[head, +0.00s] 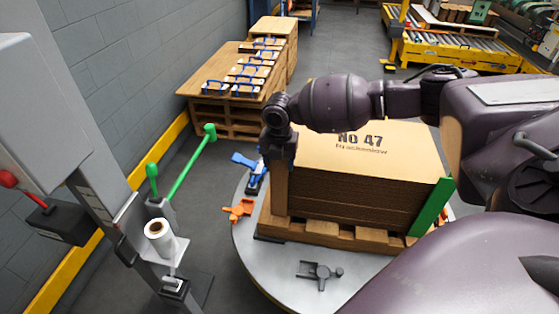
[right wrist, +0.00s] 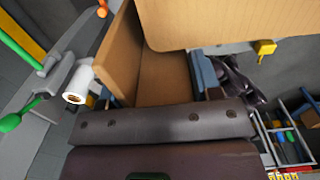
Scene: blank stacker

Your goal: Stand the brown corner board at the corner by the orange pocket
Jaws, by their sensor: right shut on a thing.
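The brown corner board (head: 281,190) is upright at the left near corner of the cardboard stack (head: 365,165). My right gripper (head: 281,150) is shut on its upper part. In the right wrist view the board (right wrist: 163,78) shows its L-shaped faces between the fingers, close to the stack (right wrist: 220,20). I cannot tell if it touches the stack or rests on its base. The orange pocket (head: 238,210) is on the turntable rim, just left of the board's foot. My left gripper is not in view.
The stack sits on a wooden pallet (head: 330,229) on a round grey turntable (head: 270,268). A green board (head: 431,207) stands at the right near corner. A blue pocket (head: 257,180) is behind the orange one. A film roll (head: 159,233) and green-tipped lever (head: 190,165) stand left.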

